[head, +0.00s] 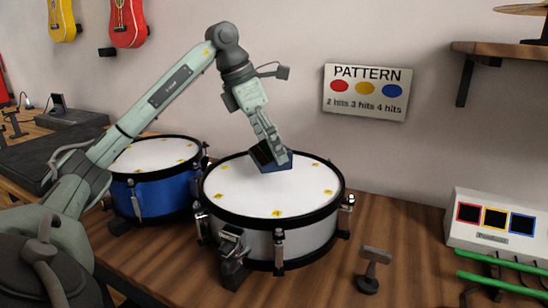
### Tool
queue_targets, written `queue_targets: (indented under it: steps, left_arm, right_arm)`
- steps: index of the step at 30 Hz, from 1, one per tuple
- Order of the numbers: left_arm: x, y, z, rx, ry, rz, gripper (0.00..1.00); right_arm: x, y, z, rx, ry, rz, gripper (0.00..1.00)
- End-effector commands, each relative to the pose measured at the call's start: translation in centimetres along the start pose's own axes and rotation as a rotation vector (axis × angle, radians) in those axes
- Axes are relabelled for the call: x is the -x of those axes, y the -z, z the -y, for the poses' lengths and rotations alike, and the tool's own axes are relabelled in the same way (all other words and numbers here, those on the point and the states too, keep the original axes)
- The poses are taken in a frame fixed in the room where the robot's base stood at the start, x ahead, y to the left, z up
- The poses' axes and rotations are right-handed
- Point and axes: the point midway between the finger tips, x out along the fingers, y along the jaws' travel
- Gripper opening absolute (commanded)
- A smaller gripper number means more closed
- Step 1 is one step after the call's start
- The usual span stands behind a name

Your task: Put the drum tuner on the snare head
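The snare drum has a white head (233,186) with yellow marks, a black hoop and a pale shell, and stands on the wooden table. The drum tuner (284,165) is a small dark blue, boxy thing over the upper middle of the snare head. My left gripper (271,148) points down from above and is shut on the drum tuner, covering part of it. The tuner's lower edge is at or very close to the head; I cannot tell whether it touches. My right gripper is not in view.
A blue drum (165,198) stands close at the left, behind my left arm. A small dark stand (370,268) is at the right front. A white box (500,218) with coloured squares and green sticks (500,285) is at the far right. Table between is clear.

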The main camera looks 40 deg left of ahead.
Motion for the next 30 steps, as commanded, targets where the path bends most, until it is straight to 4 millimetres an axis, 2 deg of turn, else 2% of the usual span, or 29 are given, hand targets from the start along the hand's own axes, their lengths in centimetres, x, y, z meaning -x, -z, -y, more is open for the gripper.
queue_targets:
  steps: [5, 12, 25, 26, 27, 30]
  left_arm:
    - [-1.4, -0.3, -0.3, -0.002, 0.001, -0.002, 0.6]
    - [-4.4, 1.0, -0.4, 0.0, 0.0, -0.003, 0.6]
    - [-4.7, 1.1, -0.4, -0.001, -0.001, 0.0, 0.6]
    - [-4.7, 1.1, -0.4, -0.001, -0.001, 0.0, 0.95]
    - [-4.7, 1.1, -0.4, -0.001, -0.001, 0.0, 1.0]
    - [-4.7, 1.1, -0.4, -0.001, -0.001, -0.001, 1.0]
  right_arm:
    - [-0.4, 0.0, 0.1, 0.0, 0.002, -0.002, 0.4]
    - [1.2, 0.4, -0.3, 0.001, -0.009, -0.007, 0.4]
    - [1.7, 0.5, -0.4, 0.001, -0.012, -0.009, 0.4]
    - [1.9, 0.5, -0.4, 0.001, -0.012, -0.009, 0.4]
    - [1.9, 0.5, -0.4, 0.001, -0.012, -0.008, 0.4]
    - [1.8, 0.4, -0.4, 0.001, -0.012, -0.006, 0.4]
